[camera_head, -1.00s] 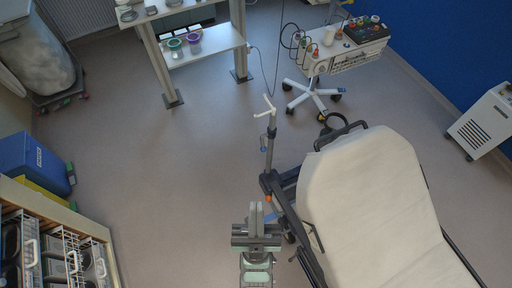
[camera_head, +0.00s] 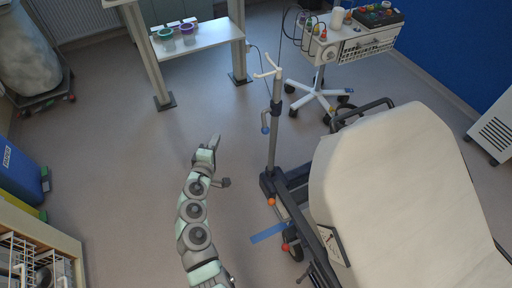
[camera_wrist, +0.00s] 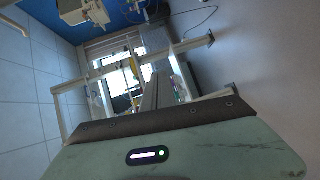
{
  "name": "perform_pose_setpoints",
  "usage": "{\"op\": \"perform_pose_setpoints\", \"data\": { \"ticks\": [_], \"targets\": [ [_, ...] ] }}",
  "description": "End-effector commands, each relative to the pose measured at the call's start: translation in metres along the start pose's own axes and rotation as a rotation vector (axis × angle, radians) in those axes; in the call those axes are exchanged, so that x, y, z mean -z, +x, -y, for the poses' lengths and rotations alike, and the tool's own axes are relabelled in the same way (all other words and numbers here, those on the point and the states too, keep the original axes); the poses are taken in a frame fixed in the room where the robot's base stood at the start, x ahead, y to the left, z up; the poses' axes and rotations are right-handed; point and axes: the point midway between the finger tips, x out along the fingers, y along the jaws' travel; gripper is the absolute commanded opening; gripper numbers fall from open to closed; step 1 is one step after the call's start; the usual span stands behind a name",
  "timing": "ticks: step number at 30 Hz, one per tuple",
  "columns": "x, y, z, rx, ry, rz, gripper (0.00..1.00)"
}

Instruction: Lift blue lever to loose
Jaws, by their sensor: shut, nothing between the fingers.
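A small blue lever (camera_head: 265,130) hangs at the side of the upright pole (camera_head: 272,140) at the stretcher's head end. A flat blue bar (camera_head: 270,232) sticks out low beside the stretcher frame, left of a red knob; I cannot tell which of the two is the task's lever. My gripper (camera_head: 215,141) is shut and empty, left of the pole and clear of both blue parts. In the wrist view my gripper's fingers (camera_wrist: 156,94) point away towards the shelf; no blue lever shows clearly there.
The stretcher (camera_head: 400,190) with its white cover fills the right side. A wheeled trolley (camera_head: 345,45) stands behind it and a shelf table (camera_head: 200,42) at the back. Blue boxes (camera_head: 20,178) stand at the far left. The floor between is open.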

Motion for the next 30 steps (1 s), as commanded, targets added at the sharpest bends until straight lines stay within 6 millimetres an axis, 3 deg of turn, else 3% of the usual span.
{"op": "perform_pose_setpoints", "data": {
  "ticks": [1,6,9,23,30],
  "targets": [
    [-0.009,0.006,0.013,-0.013,-0.044,0.085,0.00],
    [-0.046,0.001,-0.003,-0.040,-0.131,0.326,0.00],
    [-0.057,-0.004,-0.011,-0.048,-0.149,0.401,0.00],
    [-0.063,-0.006,-0.017,-0.051,-0.156,0.434,0.00],
    [-0.077,0.021,-0.016,-0.047,-0.157,0.438,0.00]
  ]
}}
